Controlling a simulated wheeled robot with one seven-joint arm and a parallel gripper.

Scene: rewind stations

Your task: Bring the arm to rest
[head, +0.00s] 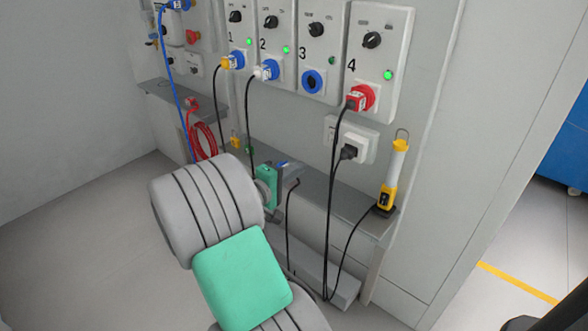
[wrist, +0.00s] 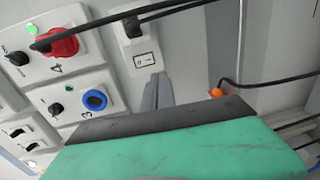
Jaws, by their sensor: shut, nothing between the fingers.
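My arm reaches up from the bottom of the head view, with grey rounded links and green covers. My gripper shows in the wrist view (wrist: 158,90) as two grey fingers close together, with nothing between them. In the head view the end of my arm is partly hidden behind my own links, in front of the shelf below the panels. In the wrist view the fingers lie in front of the wall, below a white double socket (wrist: 136,48). My green and black housing fills the lower part of that view.
Numbered switch panels hang on the wall; panel 4 (head: 394,57) has a red plug (head: 357,98), panel 3 an empty blue socket (head: 312,81). A grey shelf (head: 340,203) carries a yellow work lamp (head: 390,180). Black cables hang near my arm. Floor at left is clear.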

